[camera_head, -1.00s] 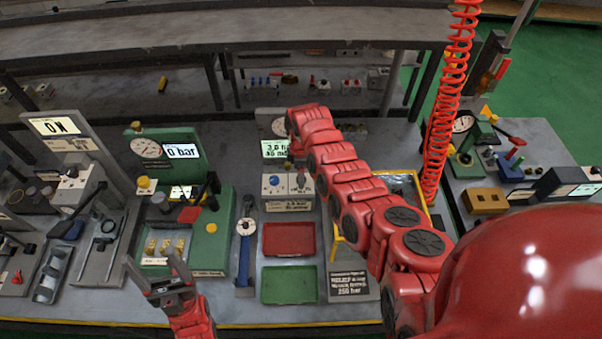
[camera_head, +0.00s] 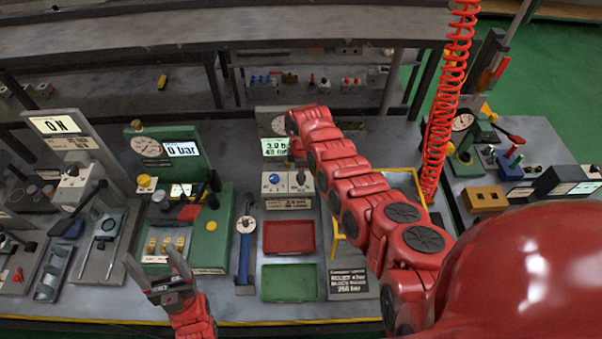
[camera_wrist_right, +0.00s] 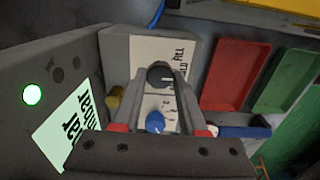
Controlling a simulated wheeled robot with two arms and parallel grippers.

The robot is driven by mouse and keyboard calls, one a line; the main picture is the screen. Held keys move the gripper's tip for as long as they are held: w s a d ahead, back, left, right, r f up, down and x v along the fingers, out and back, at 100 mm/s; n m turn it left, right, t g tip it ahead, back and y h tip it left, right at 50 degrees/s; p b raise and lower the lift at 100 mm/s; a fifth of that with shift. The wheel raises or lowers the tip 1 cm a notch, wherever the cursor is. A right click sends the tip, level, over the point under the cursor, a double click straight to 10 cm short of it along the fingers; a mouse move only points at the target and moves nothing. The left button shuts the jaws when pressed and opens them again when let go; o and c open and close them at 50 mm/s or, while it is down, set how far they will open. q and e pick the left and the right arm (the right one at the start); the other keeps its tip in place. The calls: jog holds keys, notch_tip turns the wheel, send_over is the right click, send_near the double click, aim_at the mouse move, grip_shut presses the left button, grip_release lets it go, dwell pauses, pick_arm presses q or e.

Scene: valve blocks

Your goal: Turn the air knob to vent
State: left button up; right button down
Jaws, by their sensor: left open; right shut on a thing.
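The grey-white valve block (camera_head: 288,203) stands in the middle of the bench, with a blue knob (camera_head: 273,179) on its left part. The blue knob also shows in the right wrist view (camera_wrist_right: 155,122). My right gripper (camera_wrist_right: 160,78) is over this block, its fingers shut on a dark round knob (camera_wrist_right: 159,73) on the labelled face. The label beside it is partly covered, and I cannot read the knob's setting. In the head view my right arm hides part of the block. My left gripper (camera_head: 158,270) is open and empty above the bench's front edge.
A lit display (camera_head: 275,147) stands behind the block. A red tray (camera_head: 289,238) and a green tray (camera_head: 289,282) lie in front. A green gauge stand (camera_head: 195,150) is to the left. A red coiled hose (camera_head: 445,110) hangs at the right.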

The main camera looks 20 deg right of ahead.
jog(key=shift+f+m+b, duration=0.25)
jog(key=shift+m+b, duration=0.8)
jog(key=shift+m, duration=0.05)
jog(key=m+b, duration=0.4)
jog(key=b, duration=0.1)
jog(key=shift+m+b, duration=0.3)
jog(key=shift+m, duration=0.1)
jog(key=shift+r+m+b, duration=0.2)
jog(key=shift+m+b, duration=0.9)
jog(key=shift+b, duration=0.05)
jog(key=shift+c, duration=2.2)
grip_release()
jog(key=shift+r, duration=0.15)
